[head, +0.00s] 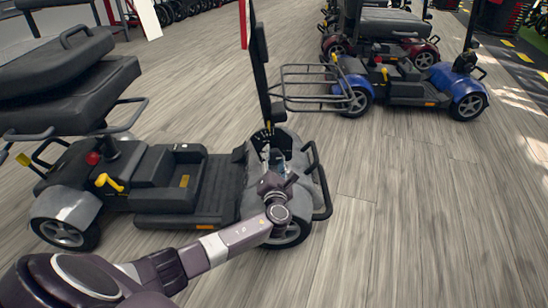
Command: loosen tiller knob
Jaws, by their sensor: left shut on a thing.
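A grey mobility scooter (170,190) stands at the left, side-on in the head view. Its black tiller (260,65) rises almost upright from the front end. My left arm reaches in from the bottom left, and my left gripper (272,160) is at the base of the tiller, between the front cowl and the bumper bar. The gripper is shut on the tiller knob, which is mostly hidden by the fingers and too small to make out. My right gripper is not in view.
The scooter's black seat (65,85) is at the left, with a red knob (93,158) and a yellow lever (110,182) below. The wooden floor (420,220) at the right is clear.

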